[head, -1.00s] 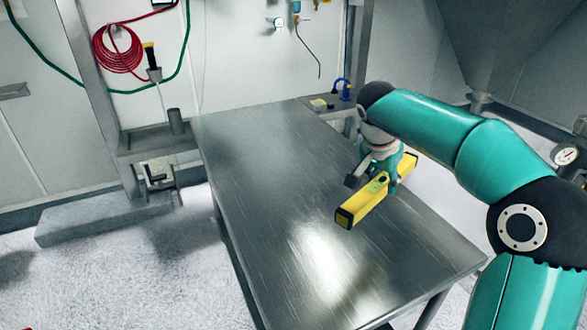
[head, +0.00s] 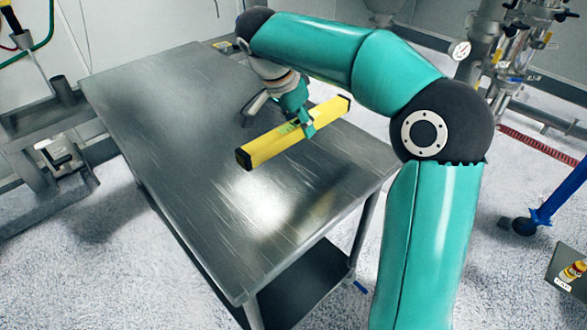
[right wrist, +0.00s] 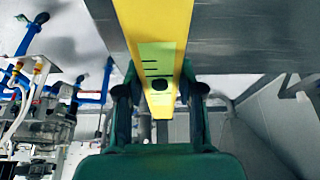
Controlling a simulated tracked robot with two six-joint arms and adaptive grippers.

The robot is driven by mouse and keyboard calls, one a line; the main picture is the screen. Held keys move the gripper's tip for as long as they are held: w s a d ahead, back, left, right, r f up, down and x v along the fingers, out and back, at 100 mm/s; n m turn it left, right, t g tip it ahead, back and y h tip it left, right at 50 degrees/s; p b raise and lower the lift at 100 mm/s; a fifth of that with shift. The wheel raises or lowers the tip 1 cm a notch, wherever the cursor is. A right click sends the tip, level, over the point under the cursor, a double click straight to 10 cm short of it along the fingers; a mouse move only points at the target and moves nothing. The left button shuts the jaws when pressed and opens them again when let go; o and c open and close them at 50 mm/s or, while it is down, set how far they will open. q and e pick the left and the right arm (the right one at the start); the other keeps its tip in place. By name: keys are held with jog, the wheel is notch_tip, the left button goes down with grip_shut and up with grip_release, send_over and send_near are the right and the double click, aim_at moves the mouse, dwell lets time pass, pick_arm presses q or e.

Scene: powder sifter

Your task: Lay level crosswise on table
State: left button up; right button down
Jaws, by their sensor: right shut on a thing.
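The yellow level (head: 290,136) with black end caps is over the metal table (head: 170,120) in the head view. It points from lower left to upper right, its far end near or past the table's right edge. My right gripper (head: 304,120) is shut on the level near its middle. I cannot tell whether the level touches the tabletop. In the right wrist view the level (right wrist: 155,50) runs between the fingers of my right gripper (right wrist: 158,95), with its green vial window showing. My left gripper is not in view.
The tabletop is otherwise bare on its left and near parts. A lower shelf (head: 295,285) shows under it. A side bench (head: 45,115) stands at the left. Pipework with a gauge (head: 461,50) is at the upper right, and a blue stand (head: 550,205) is at the right.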

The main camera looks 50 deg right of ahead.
aim_at(283, 145)
notch_tip(283, 145, down, 14)
jog(key=shift+f+b, duration=0.2)
jog(key=shift+b, duration=0.15)
jog(key=shift+f, duration=0.15)
jog(key=c, duration=0.7)
grip_release()
jog(key=shift+r, duration=0.2)
jog(key=v, duration=1.2)
jog(key=shift+a+f, duration=0.1)
